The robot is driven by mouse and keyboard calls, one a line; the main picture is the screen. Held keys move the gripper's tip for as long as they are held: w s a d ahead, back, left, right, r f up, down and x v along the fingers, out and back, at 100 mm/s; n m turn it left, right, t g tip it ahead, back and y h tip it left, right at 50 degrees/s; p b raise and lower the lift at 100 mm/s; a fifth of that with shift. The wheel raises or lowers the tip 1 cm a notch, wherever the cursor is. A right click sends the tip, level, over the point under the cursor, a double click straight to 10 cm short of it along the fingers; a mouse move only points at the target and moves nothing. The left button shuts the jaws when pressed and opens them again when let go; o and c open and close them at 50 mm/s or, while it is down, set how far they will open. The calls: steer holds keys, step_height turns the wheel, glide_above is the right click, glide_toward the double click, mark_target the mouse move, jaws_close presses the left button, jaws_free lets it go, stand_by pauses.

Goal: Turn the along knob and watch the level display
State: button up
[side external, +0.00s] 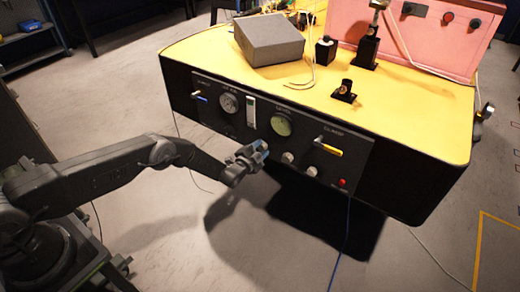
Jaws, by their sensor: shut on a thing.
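My gripper (258,151) is at the lower middle of the black front panel (218,122). It is shut on a small knob that its fingers hide, to the left of two grey knobs, one nearer (287,157) and one farther right (311,170). I cannot read the labels, so I cannot confirm which knob is the along knob. A round green display (281,125) sits above the knobs, its reading too small to tell. A pale upright strip gauge (251,111) stands to its left. I cannot tell for certain which of these is the level display.
A grey block (268,40) and black fixtures (367,48) stand on the yellow top (412,112). Cables hang below; the floor in front is open.

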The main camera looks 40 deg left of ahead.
steer(key=shift+r, duration=0.1)
steer(key=o, duration=0.9)
steer(key=shift+s, duration=0.1)
steer(key=s, duration=1.3)
steer(key=shift+s, duration=0.3)
